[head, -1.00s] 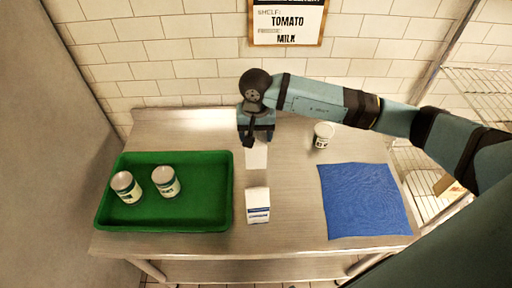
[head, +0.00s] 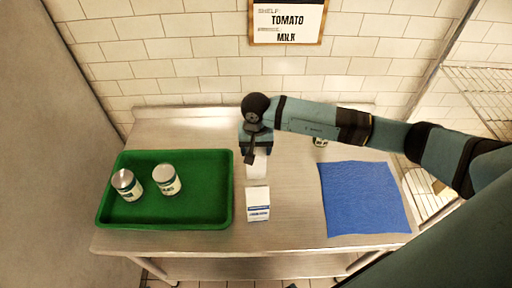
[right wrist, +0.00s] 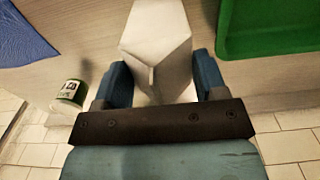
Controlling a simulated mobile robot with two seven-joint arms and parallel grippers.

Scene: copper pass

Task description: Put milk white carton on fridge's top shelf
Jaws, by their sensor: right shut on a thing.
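A white carton (right wrist: 155,50) sits between the two fingers of my right gripper (right wrist: 155,85) in the right wrist view. In the head view my right gripper (head: 255,152) points down over the back middle of the table, shut on this carton (head: 257,170), which shows only as a pale patch below the fingers. I cannot tell whether it touches the tabletop. A second white carton (head: 258,204) with a blue label stands upright just in front of it. My left gripper is not in view. No fridge shelf can be made out.
A green tray (head: 226,190) with two cans (head: 127,184) (head: 166,179) lies at left on the steel table (head: 290,215). A blue cloth (head: 364,198) lies at right. Another can (head: 320,142) is mostly behind my right arm. Wire shelving (head: 480,90) stands at far right.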

